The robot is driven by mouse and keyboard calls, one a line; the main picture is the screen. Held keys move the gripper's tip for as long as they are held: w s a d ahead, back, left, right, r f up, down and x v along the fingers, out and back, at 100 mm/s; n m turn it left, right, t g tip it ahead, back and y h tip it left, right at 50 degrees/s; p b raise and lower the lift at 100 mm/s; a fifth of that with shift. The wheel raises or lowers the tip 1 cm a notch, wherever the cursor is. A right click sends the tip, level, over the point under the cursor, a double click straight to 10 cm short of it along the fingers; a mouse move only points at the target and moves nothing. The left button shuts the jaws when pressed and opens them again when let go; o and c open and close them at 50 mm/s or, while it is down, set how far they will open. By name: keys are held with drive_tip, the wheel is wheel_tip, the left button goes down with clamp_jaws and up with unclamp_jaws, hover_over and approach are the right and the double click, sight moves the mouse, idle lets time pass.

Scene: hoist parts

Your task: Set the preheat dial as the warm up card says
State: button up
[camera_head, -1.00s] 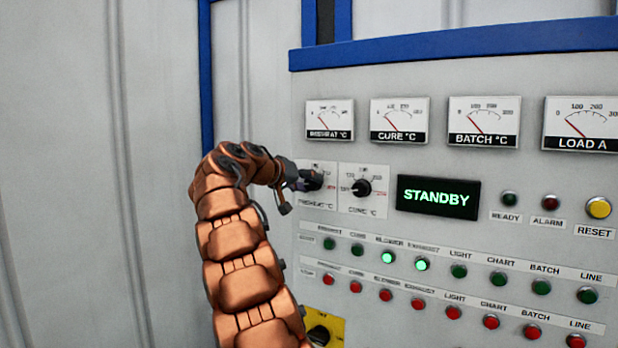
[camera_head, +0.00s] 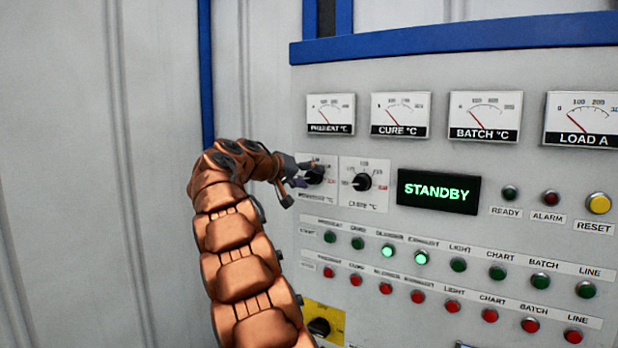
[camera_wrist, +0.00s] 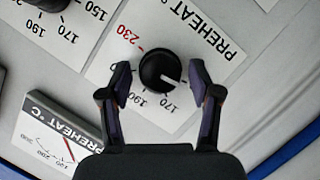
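The preheat dial is a round black knob (camera_wrist: 160,72) on a white scale plate in the wrist view, marked 170, 190 and a red 230. Its white pointer line aims right and slightly down in that view; the mark it meets is partly hidden by a finger. The preheat dial (camera_head: 314,175) also shows at the panel's left in the head view. My gripper (camera_wrist: 160,68) is open, one finger on each side of the knob, with a small gap visible on both sides. It also shows in the head view (camera_head: 299,180). I see no readable warm up card.
The cure dial (camera_head: 363,182) sits close to the right of the preheat dial. Meters (camera_head: 331,114) run above, with a STANDBY display (camera_head: 438,192) to the right. Rows of green and red buttons (camera_head: 358,243) lie below. Plain wall is at the left.

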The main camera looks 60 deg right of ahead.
idle(0.3)
drive_tip(key=v, duration=1.2)
idle(0.5)
drive_tip(key=s+a+f+n+t+y, duration=0.1)
drive_tip(key=s+a+f+n+y, duration=0.4)
drive_tip(key=a+f, duration=0.7)
drive_tip(key=s+a+f+n+t+y, duration=0.1)
drive_tip(key=s+a+f+n+y, duration=0.35)
drive_tip(key=a+f, duration=0.8)
drive_tip(key=s+a+f+n+y, duration=0.1)
drive_tip(key=s+a+f+y, duration=0.1)
drive_tip(key=s+a+f, duration=0.5)
drive_tip(key=s+a+f+n+y, duration=0.1)
drive_tip(key=s+a+f+y, duration=0.1)
drive_tip(key=s+a+f, duration=0.5)
drive_tip(key=s+a, duration=0.5)
drive_tip(key=a, duration=0.2)
drive_tip(key=shift+s+n+g+y, duration=0.25)
drive_tip(key=shift+n+g+y, duration=0.1)
drive_tip(key=shift+g, duration=0.05)
